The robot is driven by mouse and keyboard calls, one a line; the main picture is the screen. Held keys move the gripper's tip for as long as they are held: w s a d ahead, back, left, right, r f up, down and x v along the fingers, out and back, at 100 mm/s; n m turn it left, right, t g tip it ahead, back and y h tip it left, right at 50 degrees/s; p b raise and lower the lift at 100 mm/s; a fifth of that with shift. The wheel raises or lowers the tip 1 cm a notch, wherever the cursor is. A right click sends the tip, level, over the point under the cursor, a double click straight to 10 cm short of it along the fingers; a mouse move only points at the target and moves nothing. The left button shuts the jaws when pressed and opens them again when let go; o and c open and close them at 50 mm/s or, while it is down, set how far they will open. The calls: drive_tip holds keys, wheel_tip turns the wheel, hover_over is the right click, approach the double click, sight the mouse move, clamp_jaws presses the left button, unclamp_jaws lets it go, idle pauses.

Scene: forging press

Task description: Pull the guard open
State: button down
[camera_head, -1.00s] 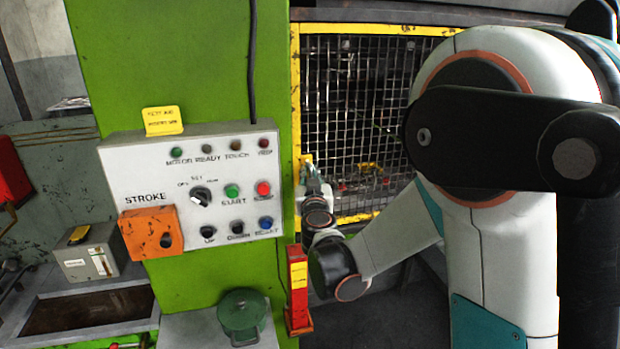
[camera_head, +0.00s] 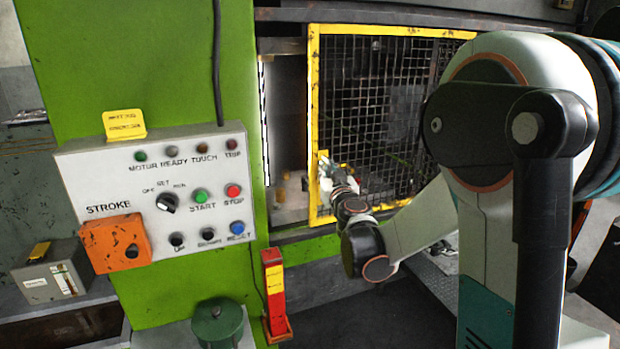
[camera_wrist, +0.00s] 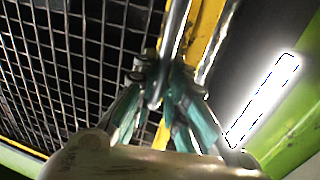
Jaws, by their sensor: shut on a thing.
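The guard (camera_head: 313,100) is a yellow-framed wire mesh panel in front of the press opening, right of the green column in the head view. A gap shows between its left edge and the column. My gripper (camera_head: 326,168) is at the lower left of the guard's frame. In the wrist view my gripper (camera_wrist: 160,82) is shut around a grey bar-shaped handle (camera_wrist: 175,35) beside the yellow frame upright. The mesh (camera_wrist: 75,60) fills the left of that view. The arm hides part of the guard's right side in the head view.
A white control panel (camera_head: 120,220) with an orange box (camera_head: 103,258) is on the green column (camera_head: 130,50). A red post (camera_head: 273,285) and a green pot (camera_head: 217,325) stand below. A bright light strip (camera_wrist: 262,100) shows in the wrist view.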

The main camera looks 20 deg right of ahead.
drive_tip(key=d+b, duration=0.3)
drive_tip(key=d, duration=3.5)
drive_tip(key=shift+w+d+r, duration=0.1)
drive_tip(key=shift+r, duration=0.05)
drive_tip(key=c, duration=1.7)
unclamp_jaws()
drive_tip(key=s, duration=0.4)
drive_tip(key=s+a, duration=0.1)
drive_tip(key=s, duration=0.3)
drive_tip(key=s+a, duration=0.1)
drive_tip(key=s, duration=0.3)
drive_tip(key=shift+a+f, duration=0.2)
